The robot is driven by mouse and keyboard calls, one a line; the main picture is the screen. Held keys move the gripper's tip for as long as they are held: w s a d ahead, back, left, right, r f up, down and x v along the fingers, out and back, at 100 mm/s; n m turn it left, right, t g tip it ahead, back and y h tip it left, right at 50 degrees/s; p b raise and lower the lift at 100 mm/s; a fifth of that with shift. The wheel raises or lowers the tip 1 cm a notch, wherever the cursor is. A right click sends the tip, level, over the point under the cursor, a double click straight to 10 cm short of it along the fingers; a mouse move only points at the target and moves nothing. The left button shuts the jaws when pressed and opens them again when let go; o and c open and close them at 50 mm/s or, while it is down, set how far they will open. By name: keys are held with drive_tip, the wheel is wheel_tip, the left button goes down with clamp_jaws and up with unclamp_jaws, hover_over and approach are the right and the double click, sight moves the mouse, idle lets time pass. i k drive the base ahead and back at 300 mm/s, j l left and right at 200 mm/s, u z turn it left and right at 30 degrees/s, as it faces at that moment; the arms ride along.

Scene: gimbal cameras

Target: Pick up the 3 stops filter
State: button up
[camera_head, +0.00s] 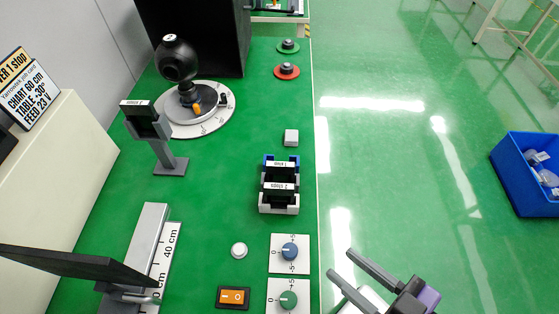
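A rack (278,209) on the green bench holds two dark filters, labelled 1 stop (281,164) and 2 stops (281,187). A third dark filter (147,129) sits in the top of a grey post stand (171,165) at left; its small label is hard to read but seems to say 3 stops. My gripper (340,262) is at the lower right, beyond the bench's right edge. Its two fingers are apart with nothing between them. It is well away from the rack and farther still from the post stand.
A black ball-shaped device (176,58) stands on a round dial (217,126) behind the post stand. A dark panel (75,266) and a scale (163,258) are at lower left. Knobs (290,251) and an orange switch (233,296) lie near the front. A blue bin (524,179) is at right.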

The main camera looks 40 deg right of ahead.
sight(141, 114)
drive_tip(key=i+l, duration=0.2)
drive_tip(key=l, duration=0.15)
drive_tip(key=i+l+u, duration=0.15)
drive_tip(key=l, duration=0.15)
drive_tip(key=i+l+u, duration=0.15)
drive_tip(key=l, duration=0.2)
drive_tip(key=i+l+u, duration=0.15)
drive_tip(key=l, duration=0.15)
drive_tip(key=i+l+u, duration=0.15)
drive_tip(key=l, duration=0.2)
drive_tip(key=k, duration=0.05)
